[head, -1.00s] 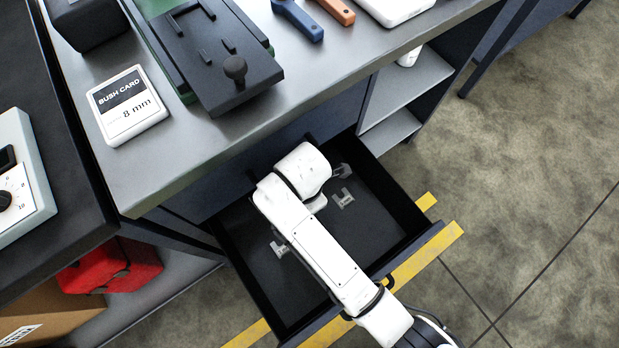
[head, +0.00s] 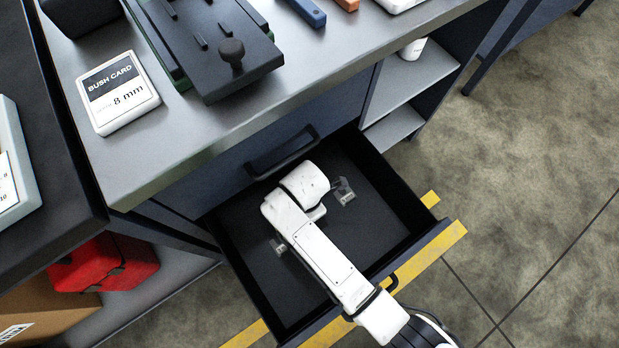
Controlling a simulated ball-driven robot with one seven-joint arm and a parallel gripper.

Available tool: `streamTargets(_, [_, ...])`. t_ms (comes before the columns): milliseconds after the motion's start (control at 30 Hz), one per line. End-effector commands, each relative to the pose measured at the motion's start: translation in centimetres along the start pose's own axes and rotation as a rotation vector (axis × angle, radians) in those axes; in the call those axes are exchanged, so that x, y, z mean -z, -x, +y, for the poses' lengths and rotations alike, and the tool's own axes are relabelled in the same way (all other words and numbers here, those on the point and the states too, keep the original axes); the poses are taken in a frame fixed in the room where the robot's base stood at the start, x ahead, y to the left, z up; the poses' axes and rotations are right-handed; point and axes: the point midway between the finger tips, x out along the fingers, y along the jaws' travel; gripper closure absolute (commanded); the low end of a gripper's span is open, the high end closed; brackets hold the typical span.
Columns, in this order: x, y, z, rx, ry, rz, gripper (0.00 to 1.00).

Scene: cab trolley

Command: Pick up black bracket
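My white arm reaches into the open dark drawer (head: 385,225), and its wrist is low over the drawer's middle. My gripper is mostly or wholly hidden by the wrist, so its opening does not show. A light grey bracket-like part (head: 347,197) lies on the drawer floor just right of the wrist. A small grey shape overlaps its upper left; I cannot tell whether that is a fingertip. Another light grey part (head: 278,246) lies left of the arm, partly covered by it. I cannot make out a black bracket against the dark floor; the arm hides part of it.
A closed drawer's handle (head: 283,153) is above the open drawer. A red case (head: 102,270) sits on the lower left shelf.

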Motion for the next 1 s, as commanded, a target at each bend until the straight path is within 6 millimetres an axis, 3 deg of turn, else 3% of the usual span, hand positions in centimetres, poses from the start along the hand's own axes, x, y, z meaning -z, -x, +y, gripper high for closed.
streamTargets(133, [0.01,0.07,0.02,0.000,0.000,0.000,0.67])
streamTargets(500, [0.00,0.08,0.02,0.000,0.000,0.000,1.00])
streamTargets(1000, [-0.01,0.15,0.05,-0.001,0.000,0.000,1.00])
